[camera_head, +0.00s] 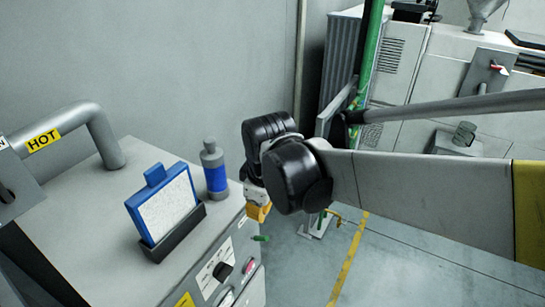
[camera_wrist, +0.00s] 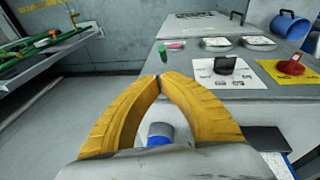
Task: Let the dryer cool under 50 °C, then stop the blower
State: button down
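The grey dryer cabinet (camera_head: 100,210) stands at the left in the head view. Its front panel carries a black knob (camera_head: 222,270) on a white plate, a red button (camera_head: 248,266) and a green button (camera_head: 261,238). In the wrist view the knob (camera_wrist: 224,66), green button (camera_wrist: 162,49) and pink-red button (camera_wrist: 176,46) lie beyond my fingers. Two pale round dials (camera_wrist: 215,43) are too small to read, so I cannot tell the temperature. My gripper (camera_head: 258,208) is by the cabinet's front edge, apart from the buttons. Its yellow fingertips (camera_wrist: 160,78) meet, with nothing between the tips.
A blue-and-grey bottle (camera_head: 215,170) and a blue-framed filter (camera_head: 166,208) in a black holder stand on the cabinet top, near my gripper. A pipe marked HOT (camera_head: 75,122) rises behind. A red handle (camera_wrist: 292,66) sits on a yellow plate. Floor to the right is open.

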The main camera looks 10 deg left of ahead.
aim_at(260, 238)
jog(key=shift+w+a+r, duration=0.1)
jog(key=shift+a, duration=0.35)
jog(key=b+x, duration=0.1)
jog(key=x, duration=0.9)
